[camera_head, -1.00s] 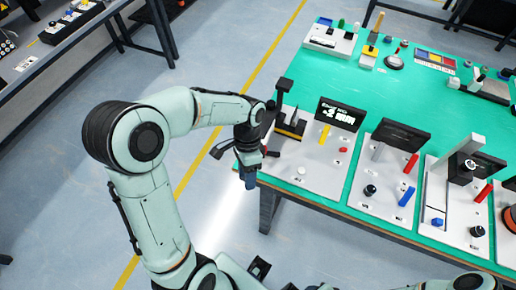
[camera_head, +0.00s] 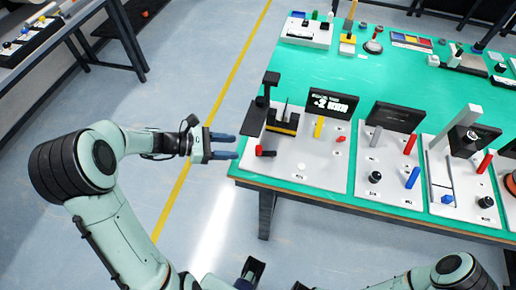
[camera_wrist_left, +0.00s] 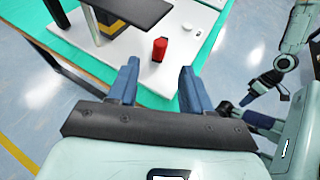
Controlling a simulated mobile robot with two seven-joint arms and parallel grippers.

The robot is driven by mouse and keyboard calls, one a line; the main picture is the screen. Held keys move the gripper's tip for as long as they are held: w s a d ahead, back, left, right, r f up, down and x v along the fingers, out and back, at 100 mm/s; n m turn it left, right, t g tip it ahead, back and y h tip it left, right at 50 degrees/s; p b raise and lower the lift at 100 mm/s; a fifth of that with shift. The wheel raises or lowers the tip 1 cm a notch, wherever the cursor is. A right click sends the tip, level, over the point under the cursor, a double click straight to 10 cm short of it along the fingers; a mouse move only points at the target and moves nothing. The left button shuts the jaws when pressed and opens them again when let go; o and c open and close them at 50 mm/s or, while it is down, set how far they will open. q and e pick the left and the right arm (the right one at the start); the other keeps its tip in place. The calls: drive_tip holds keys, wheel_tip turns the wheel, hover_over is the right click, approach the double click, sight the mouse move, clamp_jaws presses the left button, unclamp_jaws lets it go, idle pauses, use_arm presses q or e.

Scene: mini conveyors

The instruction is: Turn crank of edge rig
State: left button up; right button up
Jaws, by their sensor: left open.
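The edge rig is the leftmost pale board (camera_head: 320,172) on the green table, at its left corner. Its crank has a short upright red handle (camera_head: 259,150) and a dark arm lying to the right, near the board's left edge. The red handle also shows in the left wrist view (camera_wrist_left: 160,49), ahead of the fingers. My left gripper (camera_head: 236,147) is level, open and empty, just left of the crank, with its fingers pointing at it. In the wrist view the handle appears between the fingertips (camera_wrist_left: 159,68), apart from them. Dark parts, possibly my right gripper (camera_head: 250,272), show at the bottom.
A black post (camera_head: 268,88) and a yellow-black block (camera_head: 283,122) stand behind the crank. A black sign (camera_head: 331,104) stands at the board's back. More rigs stand to the right.

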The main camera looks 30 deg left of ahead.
sight(259, 147)
use_arm(q)
drive_tip(key=x, duration=1)
drive_tip(key=shift+f+b, duration=0.1)
drive_tip(key=shift+b, duration=0.25)
use_arm(e)
drive_tip(key=shift+f, duration=0.35)
use_arm(q)
clamp_jaws()
drive_tip(key=m+g+p, duration=0.1)
drive_tip(key=h+p, duration=0.1)
drive_tip(key=w+m+g+p, duration=0.1)
drive_tip(key=p, duration=0.1)
drive_tip(key=shift+a+r+m+g+h, duration=0.25)
drive_tip(key=shift+m+g+h, duration=0.05)
drive_tip(key=shift+h, duration=0.1)
drive_tip(key=shift+w+f+m+g+p, duration=0.1)
drive_tip(key=shift+f+m+g+p, duration=0.05)
drive_tip(key=shift+m+g+p, duration=0.2)
use_arm(e)
drive_tip(key=r, duration=0.2)
drive_tip(key=w+r, duration=0.1)
drive_tip(key=r, duration=0.1)
drive_tip(key=shift+w+r, duration=0.2)
drive_tip(key=shift+r, duration=0.15)
